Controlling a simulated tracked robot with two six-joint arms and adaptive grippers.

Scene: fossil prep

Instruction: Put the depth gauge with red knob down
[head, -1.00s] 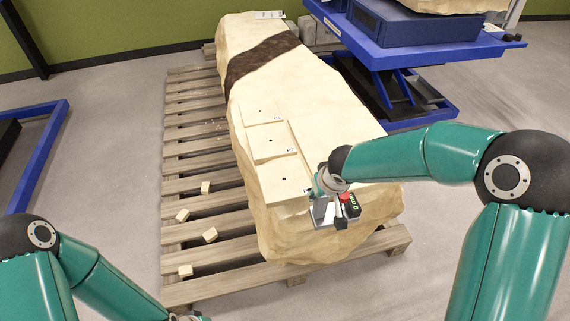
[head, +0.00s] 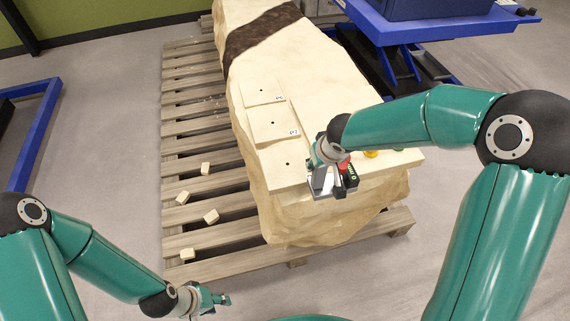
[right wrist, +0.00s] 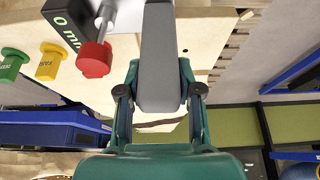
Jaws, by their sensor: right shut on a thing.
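The depth gauge with the red knob (head: 345,167) is at the near end of the pale stone block (head: 330,75), in my right gripper (head: 321,178). In the right wrist view, the gauge's red knob (right wrist: 95,58) and its dark display reading 0 mm sit beside a grey bar (right wrist: 158,60) between the fingers of my right gripper (right wrist: 160,95). The gauge's underside is hidden, so I cannot tell whether it touches the board. My left gripper (head: 215,300) is low in the head view, away from the block; its jaw opening is unclear.
Yellow (head: 371,154) and green (head: 398,150) knobs stand right of the gauge. Pale plates with single holes, including P6 (head: 262,91) and P7 (head: 273,124), lie on the block. The wooden pallet (head: 190,118) holds several small chips. A blue lift table (head: 440,30) stands behind.

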